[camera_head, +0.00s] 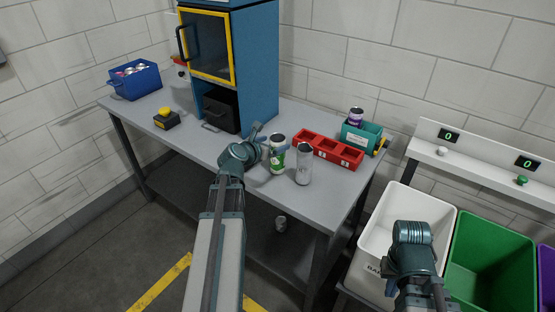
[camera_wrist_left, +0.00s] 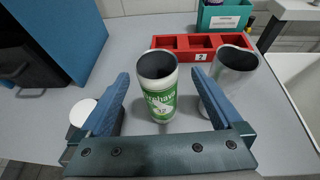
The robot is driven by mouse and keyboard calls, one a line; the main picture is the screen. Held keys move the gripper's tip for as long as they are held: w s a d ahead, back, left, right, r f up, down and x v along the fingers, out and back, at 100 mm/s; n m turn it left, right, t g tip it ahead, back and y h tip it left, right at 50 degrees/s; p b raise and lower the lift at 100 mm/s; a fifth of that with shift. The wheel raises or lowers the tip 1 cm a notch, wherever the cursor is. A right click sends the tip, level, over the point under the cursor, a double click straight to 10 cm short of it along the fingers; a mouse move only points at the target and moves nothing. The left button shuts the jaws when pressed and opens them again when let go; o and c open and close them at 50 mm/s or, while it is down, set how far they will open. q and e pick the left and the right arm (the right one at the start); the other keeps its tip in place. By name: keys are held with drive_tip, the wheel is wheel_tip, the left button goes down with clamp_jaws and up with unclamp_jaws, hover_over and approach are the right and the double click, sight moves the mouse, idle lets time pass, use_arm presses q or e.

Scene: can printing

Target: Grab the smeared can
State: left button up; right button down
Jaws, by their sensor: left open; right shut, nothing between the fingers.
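A green and white can (camera_head: 277,155) stands upright near the table's front edge; its print looks uneven, with a white patch across the green in the left wrist view (camera_wrist_left: 161,98). A plain silver can (camera_head: 304,165) stands upright just right of it and also shows in the left wrist view (camera_wrist_left: 234,75). My left gripper (camera_head: 262,136) is open, its fingers (camera_wrist_left: 160,108) on either side of the green can in the wrist picture; I cannot tell whether they touch it. My right gripper (camera_head: 412,240) is shut and empty over the bins; its fingertips are hard to make out.
A red compartment tray (camera_head: 328,150) and a teal box (camera_head: 361,137) holding a purple can (camera_head: 355,116) stand behind the cans. A blue machine (camera_head: 258,75) stands to the left. White (camera_head: 432,202) and green (camera_head: 490,240) bins are at the right.

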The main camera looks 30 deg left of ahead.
use_arm(q)
drive_tip(key=shift+x, duration=1.1)
drive_tip(key=shift+a+f+b+x, duration=0.1)
drive_tip(key=shift+b+x, duration=0.55)
drive_tip(key=shift+x, duration=0.65)
drive_tip(key=shift+a+f+b+x, duration=0.1)
drive_tip(key=shift+b+x, duration=0.55)
drive_tip(key=shift+x, duration=0.65)
drive_tip(key=shift+s, duration=0.15)
drive_tip(key=shift+c, duration=0.3)
drive_tip(key=c, duration=1.3)
drive_tip(key=shift+o, duration=0.2)
drive_tip(key=shift+r, duration=0.2)
